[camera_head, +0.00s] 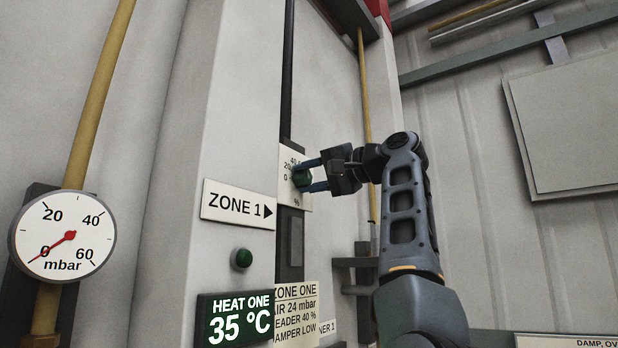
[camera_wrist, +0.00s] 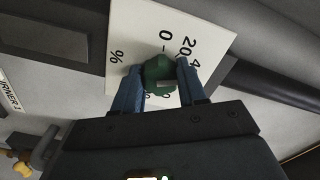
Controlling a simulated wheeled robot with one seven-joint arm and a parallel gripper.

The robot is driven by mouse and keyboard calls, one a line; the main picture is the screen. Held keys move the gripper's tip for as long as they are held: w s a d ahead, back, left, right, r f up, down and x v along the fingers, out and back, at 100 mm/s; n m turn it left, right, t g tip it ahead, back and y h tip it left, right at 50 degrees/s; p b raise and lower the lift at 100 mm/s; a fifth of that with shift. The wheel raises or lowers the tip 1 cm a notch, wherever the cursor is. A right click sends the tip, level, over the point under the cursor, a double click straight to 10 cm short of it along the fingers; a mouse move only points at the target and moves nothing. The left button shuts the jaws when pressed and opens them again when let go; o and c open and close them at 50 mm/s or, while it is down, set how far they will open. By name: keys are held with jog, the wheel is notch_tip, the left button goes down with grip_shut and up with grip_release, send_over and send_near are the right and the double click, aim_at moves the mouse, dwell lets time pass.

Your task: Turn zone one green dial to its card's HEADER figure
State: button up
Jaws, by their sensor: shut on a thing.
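A "ZONE 1" sign (camera_head: 238,204) points right to the plate. A yellow pipe (camera_head: 365,100) runs behind my gripper.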

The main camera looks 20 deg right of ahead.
jog(key=shift+m, duration=0.3)
jog(key=o, duration=1.1)
jog(key=shift+c, duration=0.2)
jog(key=shift+d, duration=0.1)
jog(key=b+v, duration=0.2)
jog(key=v, duration=0.5)
jog(key=shift+s+d+b, duration=0.2)
jog(key=shift+s+b, duration=0.1)
jog(key=shift+b, duration=0.1)
